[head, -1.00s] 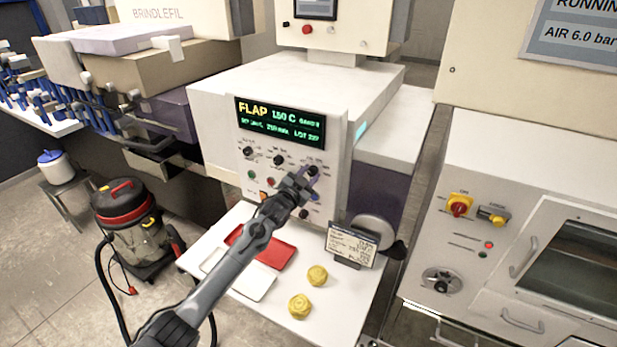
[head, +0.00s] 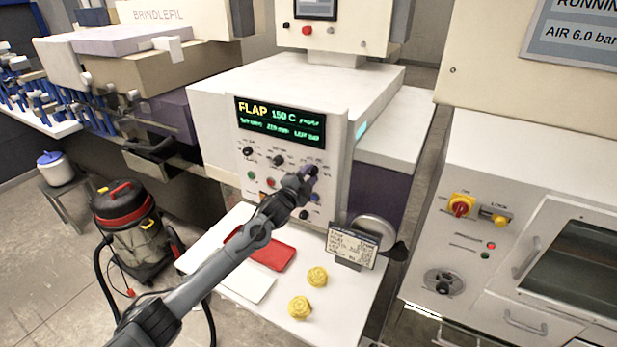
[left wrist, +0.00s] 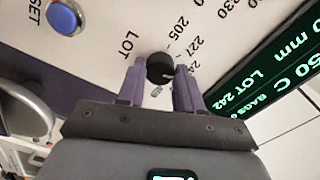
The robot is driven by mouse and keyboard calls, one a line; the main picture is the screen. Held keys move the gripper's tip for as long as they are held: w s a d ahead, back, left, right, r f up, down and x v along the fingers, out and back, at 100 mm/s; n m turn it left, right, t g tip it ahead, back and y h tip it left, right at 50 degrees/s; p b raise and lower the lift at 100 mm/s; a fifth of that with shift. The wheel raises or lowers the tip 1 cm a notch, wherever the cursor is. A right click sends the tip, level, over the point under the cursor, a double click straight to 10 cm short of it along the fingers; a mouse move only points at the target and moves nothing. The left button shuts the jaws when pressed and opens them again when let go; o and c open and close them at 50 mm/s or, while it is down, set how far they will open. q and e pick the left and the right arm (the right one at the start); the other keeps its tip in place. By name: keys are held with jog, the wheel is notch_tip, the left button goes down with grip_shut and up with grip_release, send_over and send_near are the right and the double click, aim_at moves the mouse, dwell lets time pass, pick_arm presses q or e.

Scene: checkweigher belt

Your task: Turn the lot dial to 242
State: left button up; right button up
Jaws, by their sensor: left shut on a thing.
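The lot dial, a black knob (left wrist: 160,68), sits beside the printed LOT label in the left wrist view. Marks around it include 205 and 227, and a further one is partly hidden by a finger. My left gripper (left wrist: 160,76) has its two purple fingers on either side of the knob and is shut on it. In the head view my left gripper (head: 304,178) reaches the right end of the upper knob row and mostly hides the dial. The green display (left wrist: 262,82) reads LOT 242 in the left wrist view. My right gripper is not in view.
A blue RESET button (left wrist: 64,17) is close to the dial. Other knobs (head: 278,160) and buttons lie to the left on the panel. Below are a red tray (head: 272,255), a white tray (head: 248,283), two yellow pieces (head: 317,276) and a printed card (head: 352,248).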

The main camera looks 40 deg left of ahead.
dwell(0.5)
pick_arm(q)
jog(key=o, duration=1)
jog(key=shift+o, duration=0.2)
jog(key=shift+s, duration=0.15)
jog(key=s+d+b, duration=0.1)
jog(key=s+d, duration=0.1)
jog(key=s, duration=0.8)
jog(key=shift+s, duration=0.2)
